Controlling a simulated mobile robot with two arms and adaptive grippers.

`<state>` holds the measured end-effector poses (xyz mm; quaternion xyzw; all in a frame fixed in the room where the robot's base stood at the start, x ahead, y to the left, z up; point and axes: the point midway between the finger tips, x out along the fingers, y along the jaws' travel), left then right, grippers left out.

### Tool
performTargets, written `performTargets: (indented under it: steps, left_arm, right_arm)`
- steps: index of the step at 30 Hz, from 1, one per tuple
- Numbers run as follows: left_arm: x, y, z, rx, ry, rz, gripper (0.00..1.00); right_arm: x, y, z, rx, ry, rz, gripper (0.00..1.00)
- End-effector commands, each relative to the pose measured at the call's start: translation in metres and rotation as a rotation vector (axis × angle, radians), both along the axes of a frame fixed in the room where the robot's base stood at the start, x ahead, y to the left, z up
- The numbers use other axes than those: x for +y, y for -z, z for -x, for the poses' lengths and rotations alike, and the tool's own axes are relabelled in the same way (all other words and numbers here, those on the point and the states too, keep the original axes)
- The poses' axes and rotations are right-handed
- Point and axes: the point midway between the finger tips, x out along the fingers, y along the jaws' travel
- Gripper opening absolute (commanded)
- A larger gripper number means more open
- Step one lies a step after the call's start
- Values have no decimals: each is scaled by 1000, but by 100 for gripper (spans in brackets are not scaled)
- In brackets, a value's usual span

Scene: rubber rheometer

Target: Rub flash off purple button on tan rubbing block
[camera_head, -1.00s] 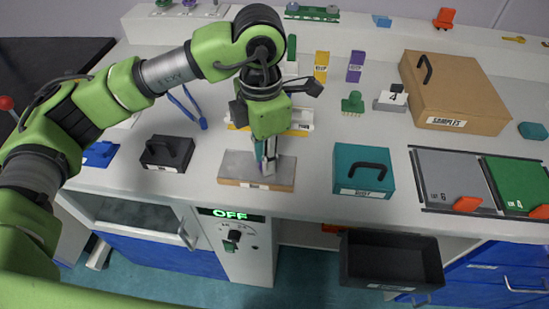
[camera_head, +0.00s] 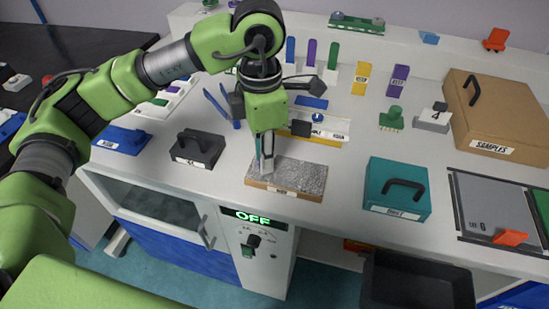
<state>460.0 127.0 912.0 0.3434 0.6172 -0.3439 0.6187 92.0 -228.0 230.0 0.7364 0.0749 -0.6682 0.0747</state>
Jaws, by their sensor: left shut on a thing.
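The rubbing block (camera_head: 300,178) lies flat near the bench's front edge, with a speckled grey top and tan sides. My left gripper (camera_head: 264,168) points straight down at the left end of the block, its fingertips low at the top surface. I cannot tell whether they touch it. It is shut on the purple button, which is too small and covered by the fingers to make out. My right gripper is not in view.
A teal box (camera_head: 385,205) stands right of the block, and a black handled box (camera_head: 197,150) stands to its left. A white and yellow tray (camera_head: 335,128) lies behind it. A black bin (camera_head: 415,285) is below the bench edge.

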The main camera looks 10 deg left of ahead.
Motion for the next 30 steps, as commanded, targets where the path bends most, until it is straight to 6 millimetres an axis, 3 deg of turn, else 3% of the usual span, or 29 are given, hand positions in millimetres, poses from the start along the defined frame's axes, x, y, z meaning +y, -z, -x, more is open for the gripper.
performTargets:
  steps: [4,14,30]
  left_arm:
    - [9,2,0,0,0,-1,0]
    - [8,-1,0,0,0,-1,0]
    - [8,-53,0,-2,1,0,0]
  right_arm:
    - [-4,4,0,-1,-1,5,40]
    - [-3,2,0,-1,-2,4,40]
    - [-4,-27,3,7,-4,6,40]
